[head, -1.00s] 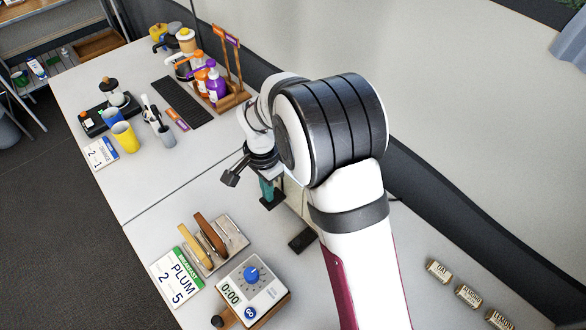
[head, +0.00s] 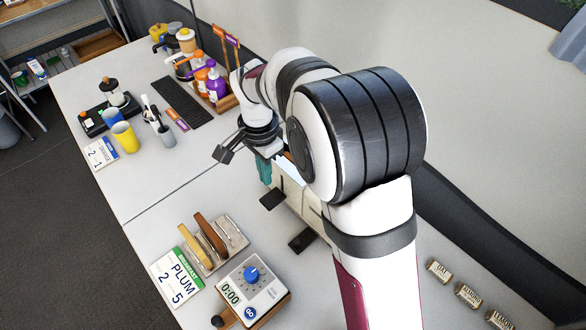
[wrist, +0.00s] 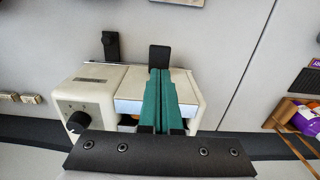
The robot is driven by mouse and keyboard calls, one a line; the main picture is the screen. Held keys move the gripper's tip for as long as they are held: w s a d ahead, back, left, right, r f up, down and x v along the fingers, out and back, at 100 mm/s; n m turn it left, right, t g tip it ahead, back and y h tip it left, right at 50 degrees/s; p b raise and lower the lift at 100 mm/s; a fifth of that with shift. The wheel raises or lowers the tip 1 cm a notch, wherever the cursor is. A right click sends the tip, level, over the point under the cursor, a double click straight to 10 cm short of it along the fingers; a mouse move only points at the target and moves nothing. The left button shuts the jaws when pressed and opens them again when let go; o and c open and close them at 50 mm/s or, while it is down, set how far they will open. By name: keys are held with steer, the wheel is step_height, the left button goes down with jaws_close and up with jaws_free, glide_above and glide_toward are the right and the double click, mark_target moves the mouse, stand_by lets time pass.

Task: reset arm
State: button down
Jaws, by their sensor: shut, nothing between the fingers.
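My gripper (head: 264,172) has teal fingers and hangs in front of my upper arm links, over the back part of the near table. In the wrist view the fingers of my gripper (wrist: 160,98) lie side by side, shut, with nothing seen between them. They point over a cream appliance (wrist: 92,95) with a dark knob and two black tabs. In the head view my arm hides most of this appliance (head: 290,198).
A timer box (head: 252,290), a rack with wooden handles (head: 216,243) and a PLUM card (head: 178,278) stand at the near front. Cups (head: 125,137), bottles (head: 216,85) and a black mat (head: 182,102) are on the far table. Small labelled blocks (head: 468,295) lie at right.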

step_height(320, 180, up, 3)
steer(key=shift+f, duration=0.1)
stand_by(0.4)
